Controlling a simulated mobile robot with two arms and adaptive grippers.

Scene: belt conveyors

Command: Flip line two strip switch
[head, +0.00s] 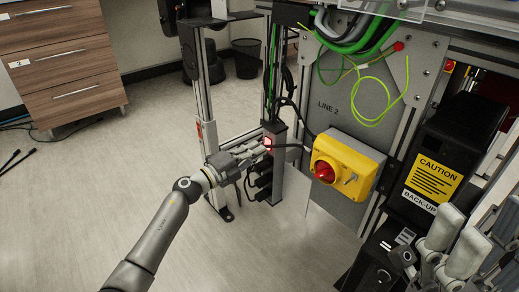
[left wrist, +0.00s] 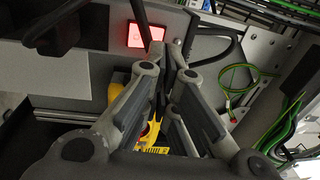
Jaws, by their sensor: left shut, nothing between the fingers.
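The strip switch (head: 267,142) glows red on the upright dark power strip (head: 279,135), left of the grey LINE 2 panel (head: 336,100). My left gripper (head: 263,150) is shut and empty, its fingertips right by the switch. In the left wrist view the closed fingertips (left wrist: 160,62) are in front of or just below the red-lit switch (left wrist: 135,36) and partly cover it. I cannot tell whether they touch it. My right gripper (head: 432,256) is at the lower right, away from the strip; its fingers are too unclear to judge.
A yellow box with a red emergency knob (head: 325,171) sits on the panel, right of the strip. Dark plugs and cables (head: 262,182) hang around the strip. A metal post (head: 204,105) stands left of it. The floor at left is open, before a wooden drawer unit (head: 62,62).

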